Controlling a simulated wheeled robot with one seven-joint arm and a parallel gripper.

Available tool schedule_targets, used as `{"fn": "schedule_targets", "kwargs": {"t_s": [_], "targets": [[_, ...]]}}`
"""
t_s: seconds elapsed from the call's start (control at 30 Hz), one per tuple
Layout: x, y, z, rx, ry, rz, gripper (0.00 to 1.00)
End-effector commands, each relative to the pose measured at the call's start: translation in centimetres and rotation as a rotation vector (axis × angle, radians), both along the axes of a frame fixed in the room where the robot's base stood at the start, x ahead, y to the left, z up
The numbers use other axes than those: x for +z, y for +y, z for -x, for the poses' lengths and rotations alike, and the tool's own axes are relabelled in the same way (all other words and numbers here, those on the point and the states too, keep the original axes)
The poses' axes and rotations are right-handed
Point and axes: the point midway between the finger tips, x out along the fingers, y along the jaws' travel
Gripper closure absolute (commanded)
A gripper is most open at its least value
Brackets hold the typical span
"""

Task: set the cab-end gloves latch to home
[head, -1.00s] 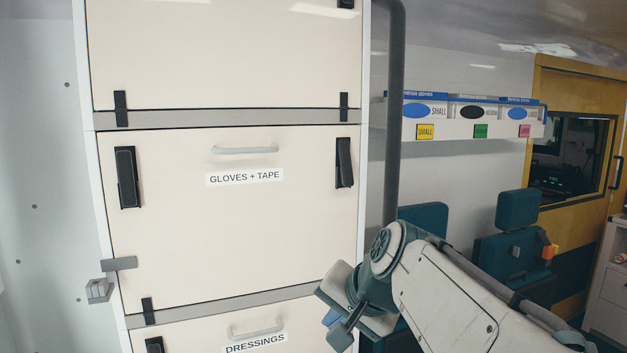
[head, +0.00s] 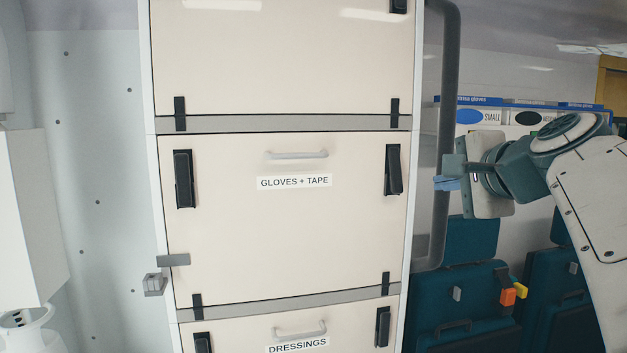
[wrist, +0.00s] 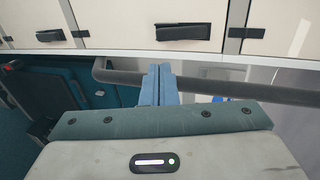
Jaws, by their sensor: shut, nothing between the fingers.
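The gloves door (head: 290,235), labelled GLOVES + TAPE, is a cream panel lying closed in the cabinet. Its right-hand black latch (head: 394,169), on the side towards the yellow wall, looks tilted, its lower end standing off the panel. It also shows side-on in the wrist view (wrist: 183,32). The left-hand latch (head: 184,178) looks flatter and upright. My gripper (head: 447,183) is right of the cabinet, beside the grab pole and apart from the latch. In the wrist view its blue fingers (wrist: 158,85) are shut together and empty.
A grey vertical grab pole (head: 447,110) stands between the cabinet's right edge and my arm. The dressings door (head: 350,335) is below. A glove-box shelf (head: 480,112) and teal seats (head: 470,240) are behind my arm. Space before the doors is clear.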

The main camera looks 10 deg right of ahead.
Motion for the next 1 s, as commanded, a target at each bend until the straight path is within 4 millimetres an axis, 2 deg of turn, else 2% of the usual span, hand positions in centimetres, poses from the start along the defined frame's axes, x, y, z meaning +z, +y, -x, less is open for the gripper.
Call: {"fn": "schedule_targets", "kwargs": {"t_s": [0.3, 0.5, 0.7, 1.0], "targets": [[-2.1, 0.2, -6.4, 0.002, 0.005, -0.003, 1.0], [-3.2, 0.3, -9.9, 0.0, 0.004, -0.002, 1.0], [-3.8, 0.4, -11.7, 0.001, 0.002, 0.0, 1.0], [-4.0, 0.4, -12.1, 0.0, 0.001, 0.001, 1.0]]}}
